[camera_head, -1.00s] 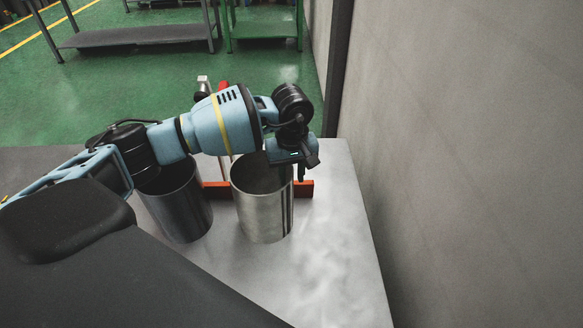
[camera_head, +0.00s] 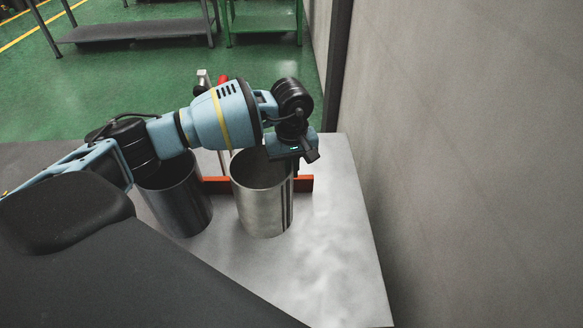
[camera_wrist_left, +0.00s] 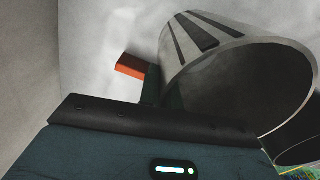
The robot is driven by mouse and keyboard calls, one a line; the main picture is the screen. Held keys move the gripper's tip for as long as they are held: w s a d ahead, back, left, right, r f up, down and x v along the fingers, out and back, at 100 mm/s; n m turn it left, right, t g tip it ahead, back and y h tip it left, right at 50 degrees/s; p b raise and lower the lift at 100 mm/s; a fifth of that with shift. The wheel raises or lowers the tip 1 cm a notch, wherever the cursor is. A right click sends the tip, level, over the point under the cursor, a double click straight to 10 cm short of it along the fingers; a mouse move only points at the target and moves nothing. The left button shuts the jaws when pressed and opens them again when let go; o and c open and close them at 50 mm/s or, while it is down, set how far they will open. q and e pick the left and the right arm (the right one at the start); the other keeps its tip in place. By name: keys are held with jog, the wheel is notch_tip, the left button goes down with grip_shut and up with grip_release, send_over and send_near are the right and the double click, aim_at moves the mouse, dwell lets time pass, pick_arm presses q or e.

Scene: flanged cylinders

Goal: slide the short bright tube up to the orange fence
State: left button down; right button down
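The short bright tube (camera_head: 262,208) stands upright on the grey table, open at the top, with dark stripes down its right side. It also shows at the right of the left wrist view (camera_wrist_left: 225,48). The orange fence (camera_head: 304,184) is a low bar behind it; its end shows in the wrist view (camera_wrist_left: 131,66). I cannot tell whether tube and fence touch. My left gripper (camera_head: 296,170) points down at the tube's far right rim, very close to its wall. Its fingers are mostly hidden, so their opening is unclear. My right gripper is out of view.
A darker tube (camera_head: 182,208) stands left of the bright one, partly under my left arm. A grey wall (camera_head: 470,150) runs along the right. The table's front right (camera_head: 330,265) is clear. A red-topped item (camera_head: 223,82) stands behind my arm.

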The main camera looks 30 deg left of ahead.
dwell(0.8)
pick_arm(q)
jog(key=c, duration=1.5)
grip_release()
jog(key=shift+c, duration=0.2)
jog(key=shift+r, duration=3.95)
